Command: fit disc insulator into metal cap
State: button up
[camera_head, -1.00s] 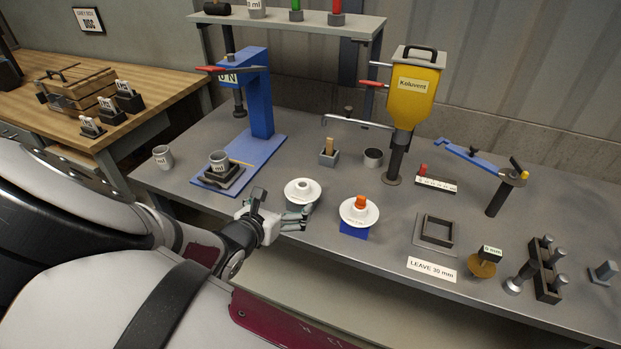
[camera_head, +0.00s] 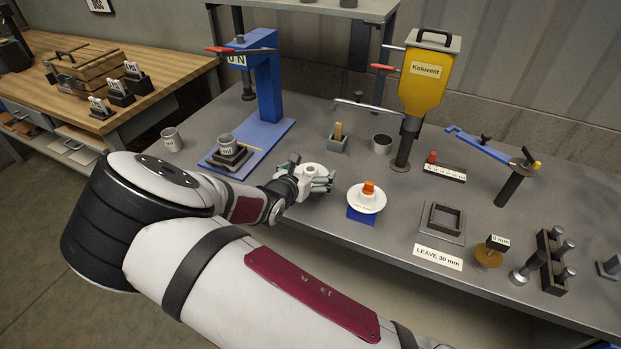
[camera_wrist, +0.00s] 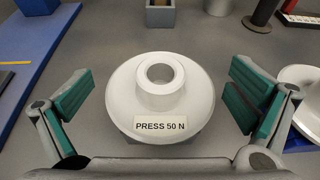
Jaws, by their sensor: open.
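A white disc insulator (camera_wrist: 118,98) with a raised hollow neck and a label reading "PRESS 50 N" lies between the fingers of my gripper in the wrist view. My gripper (camera_wrist: 158,112) is open, with one green-padded finger on each side, apart from the disc's rim. In the head view my gripper (camera_head: 312,182) partly covers this disc (camera_head: 309,171). A metal cap (camera_head: 227,144), a grey cup, sits on a dark fixture on the blue press base. Another grey cup (camera_head: 171,140) stands left of the press.
A second white disc (camera_head: 366,204) with an orange top sits on a blue block (camera_head: 361,216) to the right. The blue press (camera_head: 267,85) stands behind left. A yellow dispenser (camera_head: 424,82) stands behind right. Bare table lies between the press base and the discs.

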jog(key=shift+w+d+f, duration=0.1)
jog(key=shift+w+d, duration=0.05)
jog(key=shift+w, duration=0.2)
jog(key=shift+c, duration=0.6)
